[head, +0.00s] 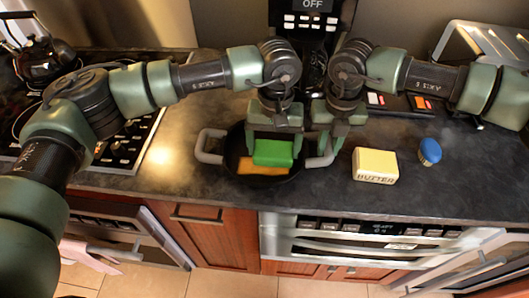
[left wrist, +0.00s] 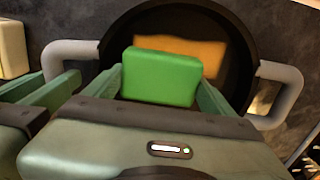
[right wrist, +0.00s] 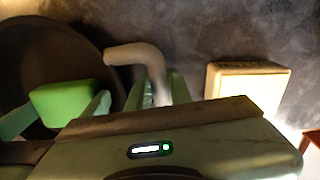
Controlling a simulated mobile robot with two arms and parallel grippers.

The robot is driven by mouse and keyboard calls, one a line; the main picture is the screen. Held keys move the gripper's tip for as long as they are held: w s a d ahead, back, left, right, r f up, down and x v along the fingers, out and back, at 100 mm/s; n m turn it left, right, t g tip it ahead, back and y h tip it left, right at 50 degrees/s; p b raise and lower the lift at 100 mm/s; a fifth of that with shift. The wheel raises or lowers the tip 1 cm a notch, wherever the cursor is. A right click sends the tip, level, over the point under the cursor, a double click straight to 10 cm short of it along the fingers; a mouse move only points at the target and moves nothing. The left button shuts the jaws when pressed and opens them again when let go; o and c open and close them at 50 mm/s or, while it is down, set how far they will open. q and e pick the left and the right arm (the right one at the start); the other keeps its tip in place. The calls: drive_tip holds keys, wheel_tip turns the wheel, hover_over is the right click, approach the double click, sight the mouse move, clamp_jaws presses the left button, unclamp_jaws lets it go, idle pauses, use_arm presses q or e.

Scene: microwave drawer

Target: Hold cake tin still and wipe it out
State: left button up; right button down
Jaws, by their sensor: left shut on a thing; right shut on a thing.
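The cake tin (head: 232,163) is a dark round pan with two grey loop handles on the counter. My left gripper (head: 273,147) is shut on a green sponge (head: 273,153) and holds it over or inside the tin; I cannot tell whether it touches the bottom. An orange-brown patch (head: 258,168) lies on the tin's floor, partly hidden by the sponge. It also shows in the left wrist view (left wrist: 180,52). My right gripper (head: 325,150) is shut on the tin's right handle (head: 328,155), which also shows in the right wrist view (right wrist: 138,55).
A butter block (head: 375,165) and a blue oval item (head: 430,151) stand on the counter right of the tin. A stove (head: 120,140) with a kettle (head: 45,58) is at the left. A metal rack (head: 485,45) is at the back right. The counter's front edge is close to the tin.

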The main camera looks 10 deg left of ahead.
use_arm(q)
drive_tip(key=shift+f, duration=0.3)
drive_tip(key=shift+a, duration=0.1)
drive_tip(key=shift+s+a+f, duration=0.1)
drive_tip(key=shift+a, duration=1)
drive_tip(key=shift+s+a, duration=0.1)
drive_tip(key=shift+a, duration=1)
drive_tip(key=shift+w+d, duration=0.15)
drive_tip(key=shift+d, duration=2.2)
drive_tip(key=shift+a, duration=2.35)
drive_tip(key=shift+d, duration=2.35)
